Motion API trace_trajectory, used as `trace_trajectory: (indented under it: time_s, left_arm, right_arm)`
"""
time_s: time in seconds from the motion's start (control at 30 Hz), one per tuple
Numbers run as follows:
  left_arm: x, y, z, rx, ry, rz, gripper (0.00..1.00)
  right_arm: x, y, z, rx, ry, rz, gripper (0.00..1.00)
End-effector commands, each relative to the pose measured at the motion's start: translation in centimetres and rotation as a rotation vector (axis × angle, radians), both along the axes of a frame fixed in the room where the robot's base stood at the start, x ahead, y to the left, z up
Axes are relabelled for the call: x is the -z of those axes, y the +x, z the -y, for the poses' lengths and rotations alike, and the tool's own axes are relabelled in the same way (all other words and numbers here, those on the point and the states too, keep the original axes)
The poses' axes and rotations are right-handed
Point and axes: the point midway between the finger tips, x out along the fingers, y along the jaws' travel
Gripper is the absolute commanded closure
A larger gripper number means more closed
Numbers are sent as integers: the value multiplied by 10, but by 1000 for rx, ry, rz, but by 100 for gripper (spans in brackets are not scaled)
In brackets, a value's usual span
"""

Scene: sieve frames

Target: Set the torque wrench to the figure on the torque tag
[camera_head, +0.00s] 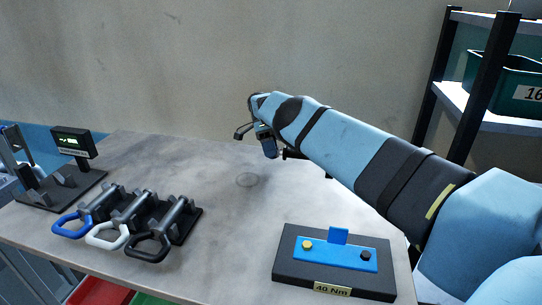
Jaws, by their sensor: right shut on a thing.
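The torque tag (332,289) reads "40 Nm" and sits on the front of a dark block (288,270) with a blue plate on top. My right gripper (259,138) is above the far middle of the table, at the end of my blue arm from the right. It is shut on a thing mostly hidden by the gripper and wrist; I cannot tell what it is. I cannot make out a torque wrench for certain. My left gripper is not in view.
A rack (186,224) at the left holds three tools with blue, white and black loop handles. Behind it stands a dark device with a small lit display (73,141). A shelf with a green bin (508,88) stands at the right. The table's middle (235,215) is clear.

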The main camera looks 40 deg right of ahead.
Motion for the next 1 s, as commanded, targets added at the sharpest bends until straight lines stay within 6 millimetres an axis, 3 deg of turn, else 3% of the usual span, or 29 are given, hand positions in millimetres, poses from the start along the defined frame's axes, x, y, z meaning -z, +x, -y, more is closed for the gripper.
trace_trajectory:
  time_s: [0.27, 0.3, 0.4, 0.77, 1.0]
  left_arm:
    - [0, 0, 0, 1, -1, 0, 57]
    - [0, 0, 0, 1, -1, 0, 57]
    - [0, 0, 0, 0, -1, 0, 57]
    - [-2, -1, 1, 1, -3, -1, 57]
    - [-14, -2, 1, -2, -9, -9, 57]
  right_arm:
    - [2, -1, 2, 3, -1, -4, 89]
    - [2, -1, 2, 3, -1, -4, 61]
    - [1, -1, 1, 3, -2, -3, 40]
    - [-5, 0, 0, 1, -1, 0, 40]
    - [-52, 0, 0, 3, 1, 3, 40]
